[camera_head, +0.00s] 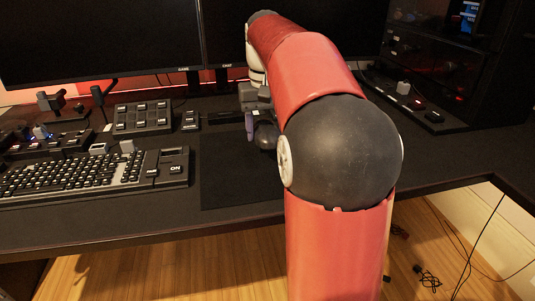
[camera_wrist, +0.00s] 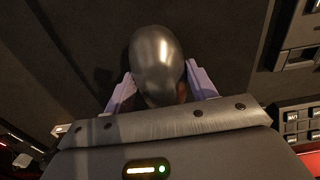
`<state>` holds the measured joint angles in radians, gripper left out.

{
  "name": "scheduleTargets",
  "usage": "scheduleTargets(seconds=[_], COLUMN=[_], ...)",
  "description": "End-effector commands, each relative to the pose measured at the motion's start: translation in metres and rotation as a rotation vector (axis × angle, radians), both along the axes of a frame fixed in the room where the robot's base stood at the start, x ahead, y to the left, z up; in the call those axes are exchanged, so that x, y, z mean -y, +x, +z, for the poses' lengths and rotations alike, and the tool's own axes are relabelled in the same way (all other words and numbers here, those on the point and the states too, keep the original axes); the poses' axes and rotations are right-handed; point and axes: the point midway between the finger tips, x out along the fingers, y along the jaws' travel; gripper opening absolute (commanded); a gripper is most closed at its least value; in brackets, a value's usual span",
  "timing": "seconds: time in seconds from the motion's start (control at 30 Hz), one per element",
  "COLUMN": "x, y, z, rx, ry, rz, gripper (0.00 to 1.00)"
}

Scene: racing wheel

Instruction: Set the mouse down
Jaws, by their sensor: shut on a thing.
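The mouse is a dark, glossy, rounded thing that shows in the wrist view (camera_wrist: 157,62) between the two pale purple fingers of my gripper (camera_wrist: 163,88). My gripper is shut on its sides. In the head view my gripper (camera_head: 257,128) is low over the dark desk mat, and the mouse (camera_head: 266,136) is partly hidden behind my red and black arm. Whether the mouse touches the mat or hangs just above it, I cannot tell.
The keyboard (camera_head: 90,175) lies to the left, with a button box (camera_head: 143,117) behind it. Monitors (camera_head: 100,40) stand at the back. A dark control panel (camera_head: 415,105) is on the right. The desk mat (camera_head: 235,175) is bare in front of my gripper.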

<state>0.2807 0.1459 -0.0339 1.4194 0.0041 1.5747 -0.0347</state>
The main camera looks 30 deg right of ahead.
Motion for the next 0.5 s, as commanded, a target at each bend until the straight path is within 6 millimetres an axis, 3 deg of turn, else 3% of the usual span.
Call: scheduleTargets(seconds=[0.33, 0.5], x=[0.003, 0.004], y=[0.001, 0.001], z=[-0.042, -0.047], rx=[-0.001, 0.000], ry=[0.000, 0.000], rz=[-0.001, -0.001], gripper=[0.32, 0.32])
